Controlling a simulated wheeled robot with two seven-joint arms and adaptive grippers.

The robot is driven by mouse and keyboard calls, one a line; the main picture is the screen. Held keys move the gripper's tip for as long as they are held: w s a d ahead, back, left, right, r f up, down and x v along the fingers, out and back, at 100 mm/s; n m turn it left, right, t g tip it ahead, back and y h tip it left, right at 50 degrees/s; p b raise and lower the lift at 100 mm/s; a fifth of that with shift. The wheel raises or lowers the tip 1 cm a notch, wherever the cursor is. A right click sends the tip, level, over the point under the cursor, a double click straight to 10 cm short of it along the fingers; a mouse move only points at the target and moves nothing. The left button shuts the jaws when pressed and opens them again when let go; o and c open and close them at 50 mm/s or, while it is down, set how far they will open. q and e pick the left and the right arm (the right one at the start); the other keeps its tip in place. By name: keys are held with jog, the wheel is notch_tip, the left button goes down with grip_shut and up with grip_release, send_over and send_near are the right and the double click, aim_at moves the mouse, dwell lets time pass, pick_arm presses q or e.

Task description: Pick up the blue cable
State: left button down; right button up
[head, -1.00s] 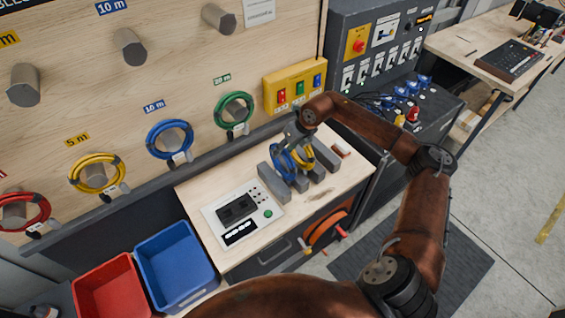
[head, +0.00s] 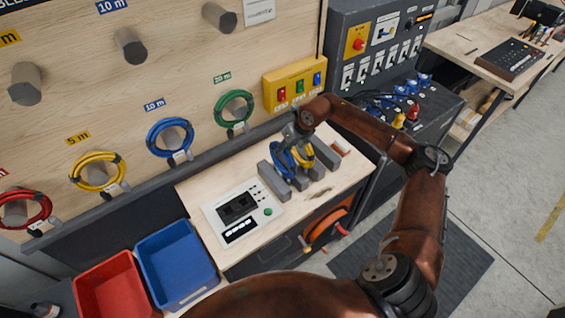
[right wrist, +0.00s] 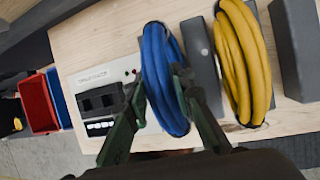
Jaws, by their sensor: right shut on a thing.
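The blue cable (head: 284,160) is a coiled loop standing among grey upright blocks on the wooden workbench. My right gripper (head: 297,138) is above the blocks and shut on this coil. In the right wrist view the blue cable (right wrist: 163,75) stands between the two dark green fingers of the gripper (right wrist: 160,88). A yellow coil (right wrist: 242,60) stands in the neighbouring slot, just right of it. Another blue coil (head: 170,138) hangs on a wall peg. My left gripper does not show.
A white tester panel (head: 241,211) lies left of the blocks. Blue (head: 203,285) and red (head: 137,282) bins stand at the bench's left. Grey blocks (right wrist: 294,50) flank the coils closely. Yellow (head: 97,155), red and green coils hang on the board behind.

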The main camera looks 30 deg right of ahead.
grip_shut()
jog(key=shift+w+r, duration=0.15)
jog(key=shift+r, duration=0.1)
jog(key=shift+r, duration=0.35)
notch_tip(320, 180, up, 9)
jog(key=shift+r+b, duration=0.1)
jog(key=shift+b, duration=0.75)
dwell(0.7)
